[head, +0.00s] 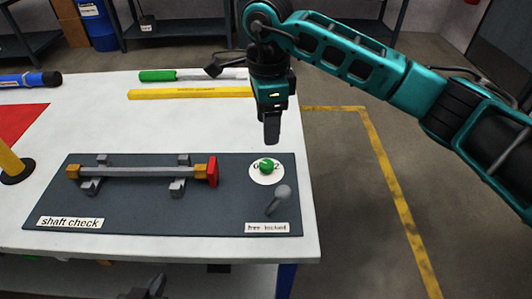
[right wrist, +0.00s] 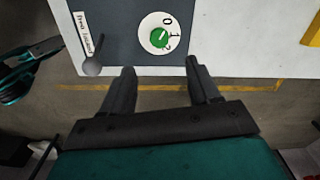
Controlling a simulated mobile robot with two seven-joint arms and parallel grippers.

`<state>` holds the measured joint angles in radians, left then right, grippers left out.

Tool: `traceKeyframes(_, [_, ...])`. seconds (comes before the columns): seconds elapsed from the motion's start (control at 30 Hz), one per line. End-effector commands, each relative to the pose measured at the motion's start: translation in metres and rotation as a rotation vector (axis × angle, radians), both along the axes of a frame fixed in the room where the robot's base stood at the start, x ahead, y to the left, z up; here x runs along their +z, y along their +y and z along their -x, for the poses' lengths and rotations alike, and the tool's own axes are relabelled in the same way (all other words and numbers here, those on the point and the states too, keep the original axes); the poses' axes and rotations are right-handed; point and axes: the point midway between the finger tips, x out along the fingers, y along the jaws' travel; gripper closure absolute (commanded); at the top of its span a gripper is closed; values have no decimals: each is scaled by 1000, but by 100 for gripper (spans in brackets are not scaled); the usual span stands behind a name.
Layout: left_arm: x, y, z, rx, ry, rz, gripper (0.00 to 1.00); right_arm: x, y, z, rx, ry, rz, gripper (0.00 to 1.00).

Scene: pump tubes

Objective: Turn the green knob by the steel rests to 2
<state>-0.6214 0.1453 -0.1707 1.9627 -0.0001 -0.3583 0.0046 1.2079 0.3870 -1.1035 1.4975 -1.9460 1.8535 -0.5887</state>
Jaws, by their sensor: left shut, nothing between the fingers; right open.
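The green knob (head: 266,166) sits on a round white dial (head: 254,177) at the right of the dark shaft check board. In the right wrist view the green knob (right wrist: 159,39) shows with 0, 1 and 2 around it; its setting is unclear. The steel rests (head: 178,187) stand to its left and carry a grey shaft (head: 130,171) with brass ends and a red disc. My left gripper (head: 148,288) is shut at the bottom edge, partly cut off.
A grey lever with a ball end (head: 283,192) stands close in front of the dial, above a small label. A yellow bar (head: 190,93) and a green-handled tool (head: 158,75) lie at the back. The table's right edge is close to the dial.

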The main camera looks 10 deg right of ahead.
Motion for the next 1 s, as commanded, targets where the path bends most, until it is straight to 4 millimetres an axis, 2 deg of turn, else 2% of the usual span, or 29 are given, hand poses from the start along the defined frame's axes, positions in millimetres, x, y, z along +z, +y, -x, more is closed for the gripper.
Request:
traceKeyframes(0.03, [-1, 0, 1, 0, 4, 0, 100, -12, 0, 1, -1, 5, 0, 39])
traceKeyframes(0.3, [-4, -1, 2, -1, 7, 2, 100, -69, 0, 1, 0, 6, -2, 39])
traceKeyframes(0.5, [-4, -2, 1, -2, 7, 3, 100, -97, 1, 1, 0, 3, -2, 39])
traceKeyframes(0.67, [-1, -2, -2, -2, -1, 4, 100, -107, 1, 0, 1, 1, -3, 39])
traceKeyframes(0.93, [1, -3, -3, -2, -6, 5, 100, -108, 1, 0, 1, 1, -3, 39])
traceKeyframes(1.0, [1, -3, -3, -2, -6, 5, 100, -108, 1, 0, 1, 1, -3, 44])
